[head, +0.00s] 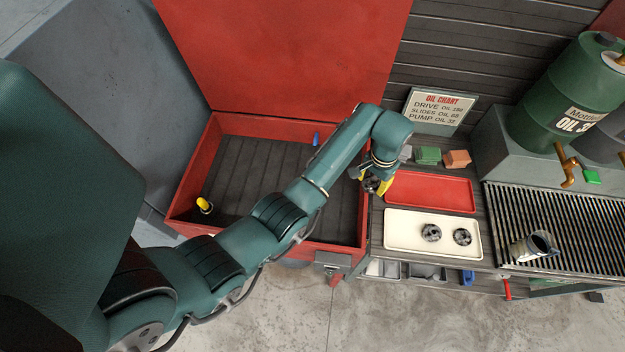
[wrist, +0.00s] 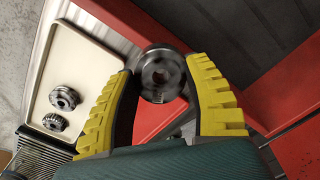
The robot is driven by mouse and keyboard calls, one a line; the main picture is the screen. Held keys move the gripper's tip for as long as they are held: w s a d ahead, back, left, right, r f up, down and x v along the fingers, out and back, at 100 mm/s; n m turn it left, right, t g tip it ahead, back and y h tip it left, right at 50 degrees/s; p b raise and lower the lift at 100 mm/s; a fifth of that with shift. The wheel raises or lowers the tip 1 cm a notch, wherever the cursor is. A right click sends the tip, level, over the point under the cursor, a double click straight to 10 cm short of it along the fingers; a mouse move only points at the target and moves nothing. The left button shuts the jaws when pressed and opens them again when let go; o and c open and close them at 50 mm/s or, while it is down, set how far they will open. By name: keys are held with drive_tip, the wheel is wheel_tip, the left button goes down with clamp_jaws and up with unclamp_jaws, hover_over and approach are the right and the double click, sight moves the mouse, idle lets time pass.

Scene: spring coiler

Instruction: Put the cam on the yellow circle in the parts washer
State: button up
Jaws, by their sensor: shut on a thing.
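My gripper (head: 376,182) has yellow-padded fingers and is shut on the cam, a round dark metal part with a centre hole. The cam shows between the fingertips in the wrist view (wrist: 160,75). In the head view the fingers largely hide it. The gripper hangs by the right wall of the parts washer (head: 222,122), near the left end of the red tray. The washer is a red box with its lid raised and a dark ribbed floor. I cannot make out a yellow circle on that floor; my arm covers part of it.
A yellow nozzle (head: 204,205) stands at the washer's left, and a small blue thing (head: 316,139) is at its back wall. The red tray (head: 430,190) looks empty. The cream tray (head: 400,239) holds two toothed metal parts.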

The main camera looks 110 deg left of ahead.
drive_tip(key=s+f+n+p, duration=0.1)
drive_tip(key=s+f+n, duration=0.15)
drive_tip(key=s, duration=1.65)
drive_tip(key=f, duration=0.3)
drive_tip(key=f+b, duration=0.1)
drive_tip(key=f, duration=0.5)
drive_tip(key=shift+w+d+b, duration=0.1)
drive_tip(key=shift+d+b, duration=0.15)
drive_tip(key=shift+b, duration=0.1)
drive_tip(key=shift+f, duration=0.2)
drive_tip(key=o, duration=1.2)
wheel_tip(320, 180, up, 12)
drive_tip(key=shift+r+p, duration=0.15)
drive_tip(key=shift+p, duration=1.1)
